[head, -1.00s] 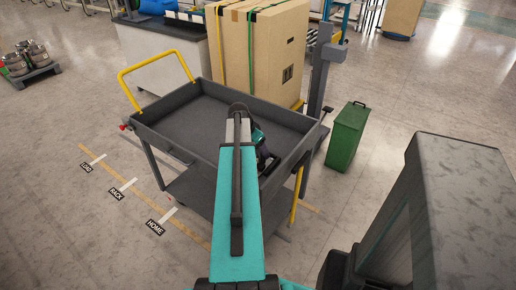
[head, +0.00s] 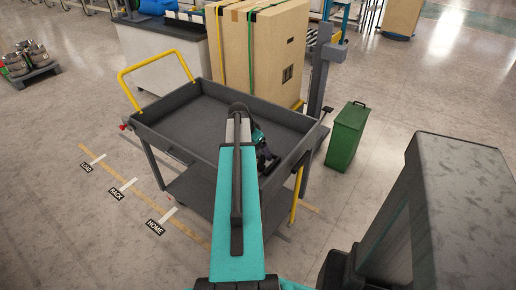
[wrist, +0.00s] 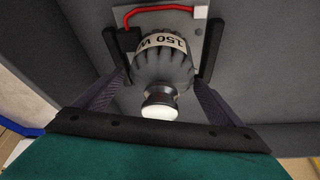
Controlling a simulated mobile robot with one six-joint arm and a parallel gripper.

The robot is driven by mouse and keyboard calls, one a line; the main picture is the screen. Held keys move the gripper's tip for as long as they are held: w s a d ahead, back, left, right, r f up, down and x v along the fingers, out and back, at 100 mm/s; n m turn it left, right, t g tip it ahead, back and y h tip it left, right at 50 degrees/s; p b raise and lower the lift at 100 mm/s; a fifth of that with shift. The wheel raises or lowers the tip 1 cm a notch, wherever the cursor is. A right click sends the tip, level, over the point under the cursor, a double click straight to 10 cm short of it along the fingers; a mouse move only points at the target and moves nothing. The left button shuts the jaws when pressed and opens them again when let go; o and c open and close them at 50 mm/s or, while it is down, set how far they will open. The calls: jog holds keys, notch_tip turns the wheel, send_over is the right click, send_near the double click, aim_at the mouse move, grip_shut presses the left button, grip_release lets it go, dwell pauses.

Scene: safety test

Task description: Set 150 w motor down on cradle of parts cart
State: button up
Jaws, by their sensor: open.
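The 150 W motor (wrist: 163,66) shows in the wrist view as a grey ribbed body with a pale label and a bright round shaft end. A light grey plate with a red wire and white connector lies by it. My gripper (wrist: 166,48) is open, its two fingers on either side of the motor with gaps visible. In the head view my gripper (head: 266,155) is low in the front right part of the parts cart's (head: 185,125) top tray. My arm hides the motor there. I cannot make out the cradle clearly.
The cart's raised tray rim surrounds my gripper, and its left tray area is bare. A green bin (head: 346,137) stands right of the cart. Tall cardboard boxes (head: 262,50) and a grey post (head: 321,75) stand behind it. A yellow handle (head: 155,68) rises at the left.

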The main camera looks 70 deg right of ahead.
jog(key=shift+r, duration=0.1)
jog(key=v, duration=1.3)
jog(key=shift+r+b, duration=0.3)
jog(key=shift+r, duration=0.05)
jog(key=shift+w+a, duration=0.1)
notch_tip(320, 180, up, 7)
jog(key=p, duration=0.5)
dwell(0.7)
dwell(0.9)
